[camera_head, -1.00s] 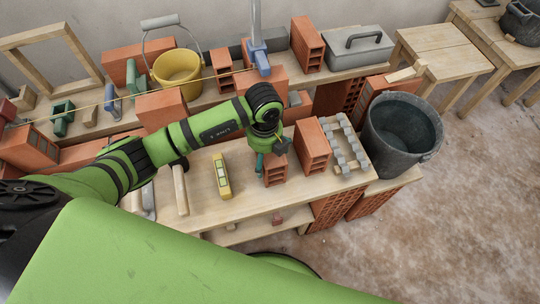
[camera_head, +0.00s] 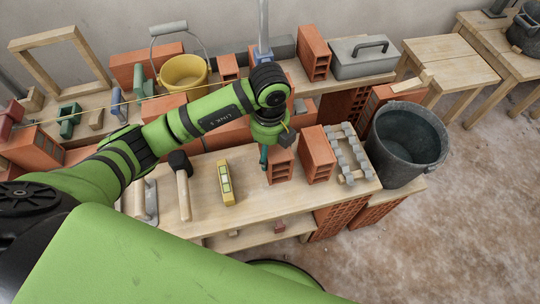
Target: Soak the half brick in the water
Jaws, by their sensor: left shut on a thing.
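My left gripper (camera_head: 274,147) points down over the front workbench and is shut on a short orange hollow brick, the half brick (camera_head: 281,168). The half brick is upright with its holes facing me and appears slightly above the bench top; the arm partly hides its top. A large dark grey bucket (camera_head: 391,163) stands at the right end of the bench, to the right of the half brick. Its inside is dark, and a water surface is hard to make out. My right gripper is not in view.
A taller brick (camera_head: 318,156) and a grey spacer strip (camera_head: 348,155) stand between the half brick and the dark bucket. A yellow level (camera_head: 227,183), mallet (camera_head: 183,188) and trowel (camera_head: 148,202) lie left. A yellow bucket (camera_head: 183,72) stands on the back bench.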

